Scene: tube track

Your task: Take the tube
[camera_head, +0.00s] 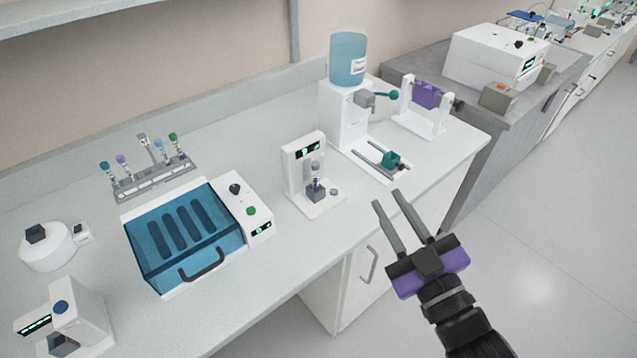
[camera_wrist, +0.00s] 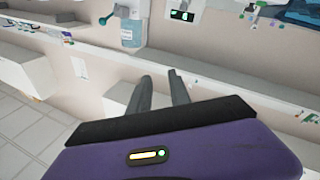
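Several tubes with green, purple, blue and grey tops stand in a grey rack (camera_head: 153,183) at the back left of the bench in the head view. A small tube (camera_head: 317,184) with a purple part appears to stand upright in the grey holder of a white device (camera_head: 304,160) at the bench's middle. It is too small to make out clearly. My gripper (camera_head: 387,198) is open and empty, its fingers apart, in front of the bench's front edge, to the right of that device. The open fingers (camera_wrist: 160,76) also show in the wrist view, with nothing between them.
A blue-lidded box (camera_head: 190,236) stands left of the device. A dispenser with a blue bottle (camera_head: 348,60), a slide with a teal block (camera_head: 390,160) and a purple roller stand (camera_head: 426,95) stand to the right. The floor right of my gripper is clear.

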